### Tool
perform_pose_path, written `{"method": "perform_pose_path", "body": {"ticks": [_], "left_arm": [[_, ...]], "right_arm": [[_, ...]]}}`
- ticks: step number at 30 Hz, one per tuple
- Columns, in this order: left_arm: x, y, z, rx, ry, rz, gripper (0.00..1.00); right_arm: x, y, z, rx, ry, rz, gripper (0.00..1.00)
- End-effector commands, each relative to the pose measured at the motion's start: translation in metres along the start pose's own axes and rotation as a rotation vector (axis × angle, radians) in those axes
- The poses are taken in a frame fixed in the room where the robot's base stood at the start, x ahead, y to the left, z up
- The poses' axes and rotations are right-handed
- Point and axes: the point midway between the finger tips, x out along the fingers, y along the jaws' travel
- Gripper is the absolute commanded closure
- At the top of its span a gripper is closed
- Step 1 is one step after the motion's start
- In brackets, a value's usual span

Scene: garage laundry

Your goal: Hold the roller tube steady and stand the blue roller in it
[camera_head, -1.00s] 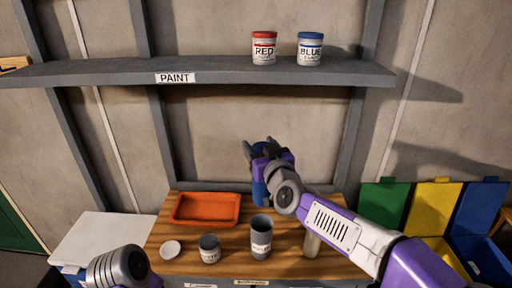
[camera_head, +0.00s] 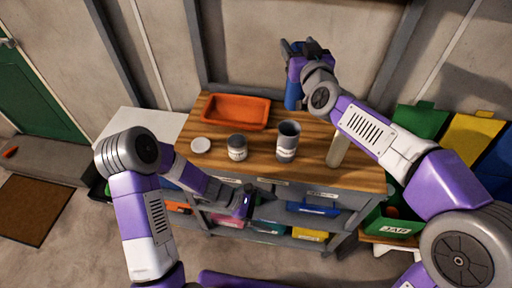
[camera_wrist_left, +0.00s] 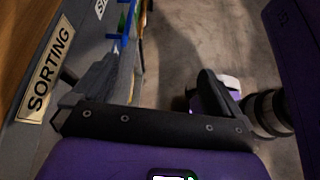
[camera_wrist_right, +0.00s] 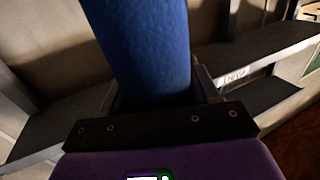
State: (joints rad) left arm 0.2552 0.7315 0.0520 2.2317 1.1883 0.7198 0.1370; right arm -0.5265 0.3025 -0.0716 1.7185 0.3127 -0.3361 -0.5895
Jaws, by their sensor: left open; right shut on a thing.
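The blue roller (camera_head: 293,93) is upright in my right gripper (camera_head: 296,52), above the back of the wooden workbench. It fills the middle of the right wrist view (camera_wrist_right: 148,45), between the fingers. The roller tube (camera_head: 288,141), a tall grey labelled cup, stands upright on the bench, in front of and below the roller and apart from it. Its open top faces up. My left gripper (camera_head: 248,203) is open and empty in front of the bench's front edge, below the top. In the left wrist view its fingers (camera_wrist_left: 150,92) are spread beside the bench front.
On the bench (camera_head: 270,172) are a shorter grey pot (camera_head: 237,148), a white lid (camera_head: 201,145), an orange tray (camera_head: 236,111) and a pale upright cylinder (camera_head: 337,150). A "SORTING" label (camera_wrist_left: 46,80) is on the bench front. Coloured bins (camera_head: 420,118) stand at the right.

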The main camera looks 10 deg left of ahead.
Motion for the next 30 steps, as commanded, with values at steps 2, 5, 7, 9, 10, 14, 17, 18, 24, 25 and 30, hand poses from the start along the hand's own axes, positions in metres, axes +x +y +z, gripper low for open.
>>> {"method": "perform_pose_path", "body": {"ticks": [2,5,7,9,10,14,17,18,24,25,30], "left_arm": [[-0.014,0.036,0.028,-0.064,-0.116,0.117,0.00],[-0.038,0.077,0.056,-0.135,-0.253,0.260,0.00],[-0.057,0.100,0.067,-0.178,-0.323,0.355,0.00],[-0.076,0.119,0.072,-0.212,-0.372,0.440,0.00],[-0.084,0.126,0.073,-0.223,-0.390,0.472,0.00],[-0.107,0.146,0.076,-0.256,-0.444,0.569,0.00],[-0.115,0.153,0.078,-0.267,-0.464,0.603,0.00],[-0.115,0.155,0.079,-0.268,-0.467,0.609,0.00],[-0.096,0.171,0.088,-0.268,-0.469,0.608,0.00],[-0.092,0.174,0.090,-0.268,-0.469,0.608,0.00],[-0.067,0.195,0.101,-0.267,-0.469,0.608,0.00]], "right_arm": [[0.000,0.000,-0.001,0.000,0.001,0.000,0.87],[0.000,0.000,-0.001,0.000,0.001,0.000,0.87],[0.000,0.000,-0.001,0.000,0.001,0.000,0.87],[0.000,0.000,0.000,0.000,0.001,0.000,0.87],[0.000,0.000,0.000,0.000,0.001,0.000,0.87],[0.000,0.000,0.000,0.000,0.001,0.000,0.87],[0.000,0.000,0.000,0.000,0.001,0.000,0.87],[0.000,0.000,0.000,0.000,0.001,0.000,0.87],[0.000,0.000,0.000,0.000,0.001,0.000,0.87],[0.000,0.000,0.000,0.000,0.001,0.000,0.87],[0.000,0.000,0.000,0.000,0.001,0.000,0.87]]}}
